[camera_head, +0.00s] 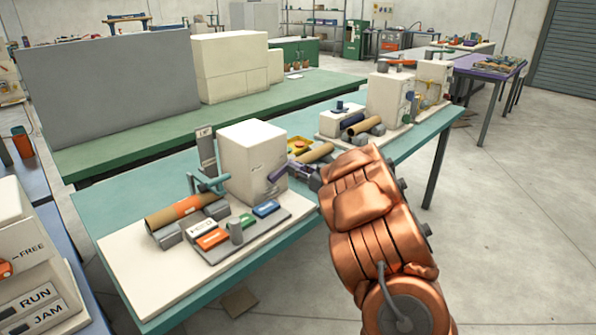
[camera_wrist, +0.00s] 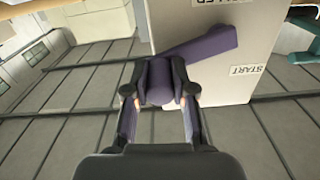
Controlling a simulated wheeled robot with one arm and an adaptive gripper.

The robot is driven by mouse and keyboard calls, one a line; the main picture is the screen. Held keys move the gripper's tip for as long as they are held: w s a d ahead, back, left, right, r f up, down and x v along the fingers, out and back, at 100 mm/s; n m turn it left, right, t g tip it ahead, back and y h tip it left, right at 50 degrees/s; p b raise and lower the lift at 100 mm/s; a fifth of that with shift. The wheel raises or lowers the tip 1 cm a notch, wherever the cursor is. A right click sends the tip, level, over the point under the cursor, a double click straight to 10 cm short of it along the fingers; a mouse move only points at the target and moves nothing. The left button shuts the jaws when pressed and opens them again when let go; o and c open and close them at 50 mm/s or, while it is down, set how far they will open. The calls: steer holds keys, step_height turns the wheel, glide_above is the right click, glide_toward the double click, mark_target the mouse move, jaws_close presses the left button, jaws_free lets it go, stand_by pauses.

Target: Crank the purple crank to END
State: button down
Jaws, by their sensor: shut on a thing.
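The purple crank (camera_head: 277,173) is on the right-hand face of the white winder box (camera_head: 240,160). In the wrist view, its purple arm (camera_wrist: 207,46) runs from the upper right down to a purple handle (camera_wrist: 158,92). My gripper (camera_head: 308,178) is at this handle, beside the box's right side. In the wrist view, my gripper's dark fingers (camera_wrist: 160,90) are closed on both sides of the handle.
A cardboard tube with an orange band (camera_head: 185,211) lies on grey rollers left of the box. A panel with coloured labelled blocks (camera_head: 235,240) lies in front. More tubes and white boxes (camera_head: 390,95) stand farther along the teal table (camera_head: 130,190). Open floor is at right.

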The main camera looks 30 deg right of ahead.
steer(key=shift+r+n, duration=0.15)
steer(key=shift+n, duration=0.15)
steer(key=c, duration=1)
jaws_free()
steer(key=shift+o, duration=0.2)
steer(key=shift+s, duration=0.1)
steer(key=v, duration=1.2)
